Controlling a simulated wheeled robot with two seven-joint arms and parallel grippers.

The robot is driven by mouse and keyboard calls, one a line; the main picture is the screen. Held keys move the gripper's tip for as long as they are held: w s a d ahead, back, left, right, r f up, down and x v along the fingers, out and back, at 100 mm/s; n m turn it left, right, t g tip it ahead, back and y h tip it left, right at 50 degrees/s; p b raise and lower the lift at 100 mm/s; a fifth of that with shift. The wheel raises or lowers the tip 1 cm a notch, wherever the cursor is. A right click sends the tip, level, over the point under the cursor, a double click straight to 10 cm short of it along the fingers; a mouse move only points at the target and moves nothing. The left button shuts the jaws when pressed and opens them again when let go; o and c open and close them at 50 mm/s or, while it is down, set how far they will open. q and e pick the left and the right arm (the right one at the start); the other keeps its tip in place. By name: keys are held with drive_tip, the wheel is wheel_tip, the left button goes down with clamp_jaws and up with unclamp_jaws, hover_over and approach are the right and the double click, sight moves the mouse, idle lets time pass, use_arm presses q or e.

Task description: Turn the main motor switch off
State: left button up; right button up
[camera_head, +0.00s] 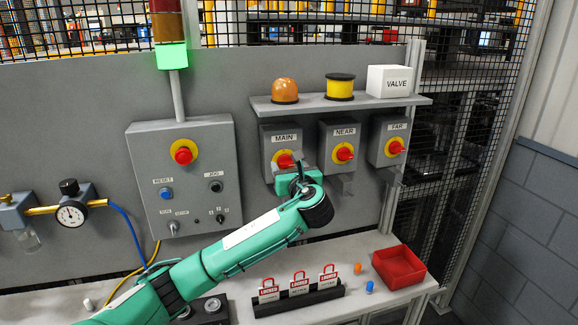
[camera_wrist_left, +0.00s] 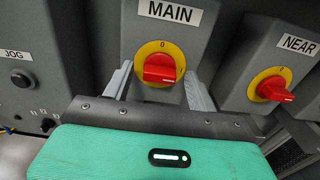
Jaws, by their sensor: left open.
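The MAIN switch is a grey box with a red knob on a yellow ring (camera_head: 284,158), left in the row of three below the shelf. In the left wrist view its red handle (camera_wrist_left: 159,69) lies roughly sideways, with a 0 mark above it on the ring. My left gripper (camera_head: 287,170) is in front of the lower part of this box. In the left wrist view my open fingers (camera_wrist_left: 160,88) stand on either side of the knob, apart from the handle. Whether their tips touch the box cannot be told. My right gripper is not in view.
The NEAR switch (camera_head: 344,153) and FAR switch (camera_head: 395,147) sit to the right. A control box (camera_head: 210,150) with a red button stands left. Red padlocks in a black rack (camera_head: 298,300) and a red bin (camera_head: 398,266) lie on the bench below. A shelf (camera_head: 330,105) juts out above.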

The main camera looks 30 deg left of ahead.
use_arm(q)
drive_tip(key=c, duration=1)
drive_tip(key=shift+n, duration=0.3)
drive_tip(key=n+b, duration=0.1)
drive_tip(key=n, duration=0.2)
drive_tip(key=shift+f+n, duration=0.15)
drive_tip(key=shift+n, duration=0.25)
drive_tip(key=n+b, duration=0.1)
drive_tip(key=n, duration=0.3)
drive_tip(key=shift+s, duration=0.1)
drive_tip(key=n+b, duration=0.2)
drive_tip(key=n, duration=0.3)
drive_tip(key=shift+f+n+b, duration=0.15)
drive_tip(key=shift+n+b, duration=1.1)
drive_tip(key=shift+n, duration=0.95)
